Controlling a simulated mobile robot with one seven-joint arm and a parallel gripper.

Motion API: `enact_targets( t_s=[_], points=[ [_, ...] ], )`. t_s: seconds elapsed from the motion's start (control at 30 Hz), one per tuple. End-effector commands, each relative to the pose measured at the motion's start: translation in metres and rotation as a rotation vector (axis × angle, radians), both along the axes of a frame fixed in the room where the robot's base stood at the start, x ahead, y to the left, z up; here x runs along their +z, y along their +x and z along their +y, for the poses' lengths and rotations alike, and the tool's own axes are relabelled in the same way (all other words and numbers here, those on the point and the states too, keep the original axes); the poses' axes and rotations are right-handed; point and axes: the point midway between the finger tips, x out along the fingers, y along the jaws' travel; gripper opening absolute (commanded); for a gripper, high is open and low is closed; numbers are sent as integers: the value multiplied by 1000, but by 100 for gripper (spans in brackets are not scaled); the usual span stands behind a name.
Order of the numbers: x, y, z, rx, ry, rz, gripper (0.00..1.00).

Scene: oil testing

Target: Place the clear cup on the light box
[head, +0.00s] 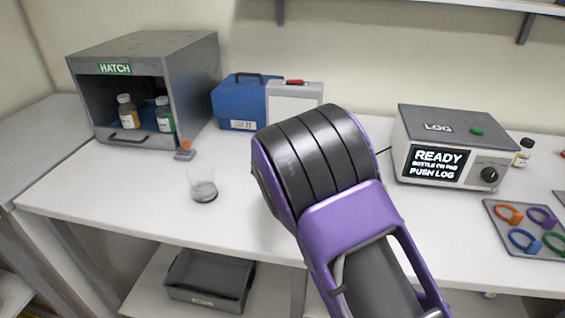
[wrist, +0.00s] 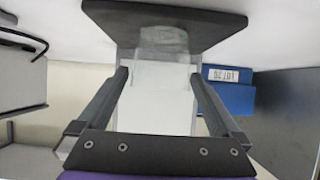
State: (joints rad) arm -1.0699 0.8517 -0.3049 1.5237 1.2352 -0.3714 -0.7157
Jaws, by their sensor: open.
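In the wrist view, which looks upside down, a clear cup (wrist: 162,42) appears to stand on the dark base of the light box (wrist: 105,12), in front of its white panel (wrist: 157,98). My gripper (wrist: 160,75) is open, its fingers apart on either side, with the cup just beyond the tips. I see no finger touching it. In the head view my arm hides the gripper, this cup and the lower light box; the white panel (head: 293,104) shows above the arm. Another clear vessel with a dark bottom (head: 203,188) stands on the table to the left.
A blue case (head: 233,103) stands left of the panel. The grey hatch cabinet (head: 190,85) at left holds bottles. The LOG machine (head: 450,130) reads "READY"; a tray of coloured rings (head: 515,243) lies at right. The table's front left is mostly clear.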

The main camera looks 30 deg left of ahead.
Motion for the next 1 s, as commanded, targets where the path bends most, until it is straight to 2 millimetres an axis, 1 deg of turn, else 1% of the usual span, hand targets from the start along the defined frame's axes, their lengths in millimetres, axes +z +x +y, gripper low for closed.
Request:
enact_targets(
  t_s=[0.03, 0.2, 0.4, 0.6, 1.0],
  points=[
    [8, -11, -2, 3, 2, -1, 100],
    [25, -42, -12, 3, 1, 0, 100],
    [38, -66, -20, 2, 1, 0, 100],
    [42, -73, -23, 0, -1, 0, 100],
    [42, -73, -23, 0, -1, 0, 100]
  ],
)
